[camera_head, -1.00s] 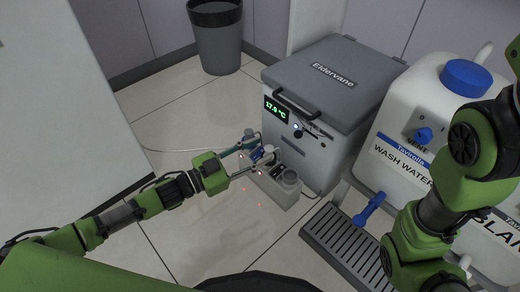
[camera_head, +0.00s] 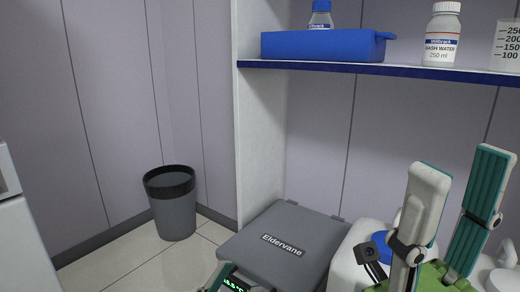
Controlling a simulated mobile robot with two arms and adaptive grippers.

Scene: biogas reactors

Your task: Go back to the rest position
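My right gripper (camera_head: 461,166) points upward at the lower right, its two grey-and-teal fingers well apart with nothing between them. My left gripper (camera_head: 222,278) shows only as a teal finger part at the bottom edge, in front of the grey Eldervane box (camera_head: 285,235). The rest of it is cut off, so I cannot tell whether it is open or shut.
A white wash water container (camera_head: 345,268) with a blue cap stands right of the box, partly behind my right gripper. A shelf (camera_head: 400,70) above holds a blue tray (camera_head: 320,46), a bottle (camera_head: 441,35) and a beaker (camera_head: 507,45). A grey bin (camera_head: 172,212) stands left on the floor.

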